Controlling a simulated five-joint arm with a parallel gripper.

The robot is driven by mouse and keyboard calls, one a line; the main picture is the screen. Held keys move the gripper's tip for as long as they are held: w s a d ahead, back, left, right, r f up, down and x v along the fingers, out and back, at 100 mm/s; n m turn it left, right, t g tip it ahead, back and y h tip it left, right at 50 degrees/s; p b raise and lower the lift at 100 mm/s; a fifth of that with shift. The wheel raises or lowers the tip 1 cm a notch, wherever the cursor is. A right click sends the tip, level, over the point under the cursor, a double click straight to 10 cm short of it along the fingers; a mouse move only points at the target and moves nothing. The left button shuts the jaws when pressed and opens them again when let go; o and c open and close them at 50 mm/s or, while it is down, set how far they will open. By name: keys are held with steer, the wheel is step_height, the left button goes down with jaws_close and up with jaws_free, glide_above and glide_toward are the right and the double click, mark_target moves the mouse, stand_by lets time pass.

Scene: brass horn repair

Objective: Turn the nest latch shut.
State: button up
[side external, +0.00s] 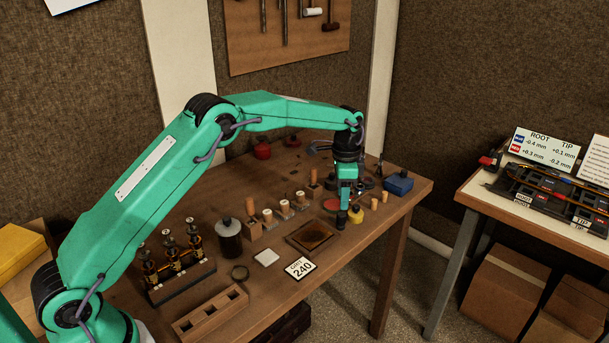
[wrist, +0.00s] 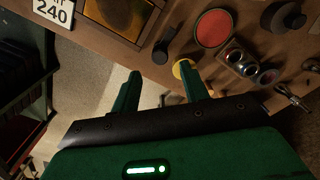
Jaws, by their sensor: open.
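I cannot surely make out the nest latch. A small dark lever-like piece (wrist: 167,42) lies beside the amber-faced square plate (wrist: 128,14) in the wrist view, and it may be the latch. In the side view the plate (side external: 314,236) lies flat on the bench, and my gripper (side external: 342,222) hangs just right of it, hiding what lies behind. My gripper (wrist: 161,82) is open in the wrist view, with nothing visible between its two green fingers. A yellow round piece (wrist: 182,69) shows near the right fingertip.
A red disc (wrist: 214,28) and several small metal-rimmed cups (wrist: 241,62) sit close by. A yellow piece (side external: 356,215), wooden pegs (side external: 374,205) and a blue box (side external: 398,184) stand near my gripper. The bench edge is close below it. A "240" card (side external: 301,268) lies in front.

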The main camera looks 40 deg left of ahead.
mark_target(342, 213)
steer(key=shift+f, duration=3.2)
jaws_close()
